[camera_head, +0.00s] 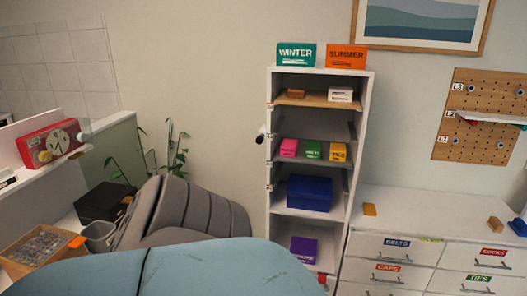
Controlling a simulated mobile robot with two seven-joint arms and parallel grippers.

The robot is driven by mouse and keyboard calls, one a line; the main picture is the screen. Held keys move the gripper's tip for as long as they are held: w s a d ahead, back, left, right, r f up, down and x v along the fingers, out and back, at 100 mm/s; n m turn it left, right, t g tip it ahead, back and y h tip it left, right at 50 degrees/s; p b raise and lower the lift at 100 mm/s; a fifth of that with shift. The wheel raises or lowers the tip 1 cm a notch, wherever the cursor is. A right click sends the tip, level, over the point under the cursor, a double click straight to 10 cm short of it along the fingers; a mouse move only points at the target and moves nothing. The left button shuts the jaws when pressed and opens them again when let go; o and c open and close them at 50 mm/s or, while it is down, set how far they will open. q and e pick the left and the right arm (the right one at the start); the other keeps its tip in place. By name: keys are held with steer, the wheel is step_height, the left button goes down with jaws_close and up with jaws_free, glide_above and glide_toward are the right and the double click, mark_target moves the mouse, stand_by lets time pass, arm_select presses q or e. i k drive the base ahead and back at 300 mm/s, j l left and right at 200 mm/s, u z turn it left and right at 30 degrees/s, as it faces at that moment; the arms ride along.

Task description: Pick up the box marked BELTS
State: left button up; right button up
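The word BELTS shows on a blue label (396,243) on the front of a white drawer at the lower right. I can read BELTS on no box. On the open shelf unit (361,150), a pink box (289,147), a green box (313,150) and a yellow box (338,152) share a middle shelf; their lettering is too small to read. A dark blue box (309,192) stands one shelf lower. A purple box (304,248) with unclear lettering is at the bottom. Neither of my grippers is in view.
A WINTER box (296,55) and a SUMMER box (346,56) stand on top of the unit. The white drawer cabinet's top (430,215) is mostly clear.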

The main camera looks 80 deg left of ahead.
mark_target(313, 149)
steer(key=u, duration=2.1)
